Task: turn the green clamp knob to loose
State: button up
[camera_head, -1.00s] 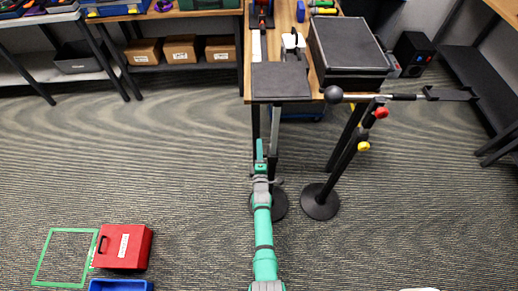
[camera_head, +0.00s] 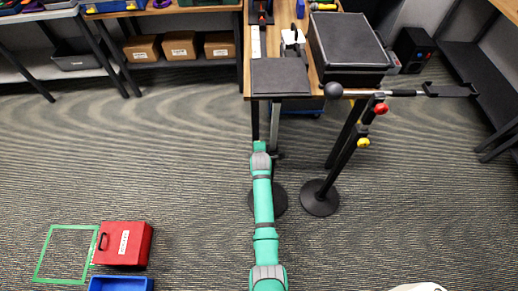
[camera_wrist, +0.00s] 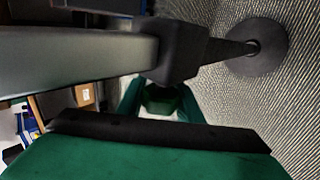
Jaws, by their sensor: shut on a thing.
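The green clamp knob (camera_wrist: 161,98) shows in the wrist view beside the black clamp block (camera_wrist: 182,50) on a post. My gripper (camera_wrist: 160,104) is shut on the knob, with a finger on either side. In the head view my gripper (camera_head: 260,147) is just below the dark square platform (camera_head: 280,77) of a stand. The knob is hidden there, and its turn angle cannot be told.
A second stand with a round base (camera_head: 320,198) is to the right, with a red knob (camera_head: 381,109) and a yellow knob (camera_head: 363,142). A wooden table (camera_head: 300,25) holds a black case (camera_head: 347,45). A red case (camera_head: 122,245) lies on the floor at left.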

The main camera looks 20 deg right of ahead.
jog(key=shift+s+a+f+g+y, duration=0.15)
jog(key=shift+s+g+y, duration=0.35)
jog(key=shift+g, duration=1.15)
jog(key=shift+s+a+f+g+y, duration=0.15)
jog(key=shift+s+g+y, duration=0.35)
jog(key=shift+g, duration=1.2)
jog(key=shift+s+f+g+y, duration=0.2)
jog(key=shift+s+g+y, duration=0.3)
jog(key=shift+g, duration=1.15)
jog(key=shift+s, duration=0.25)
jog(key=o, duration=1)
jog(key=shift+o, duration=0.2)
jog(key=shift+w, duration=0.1)
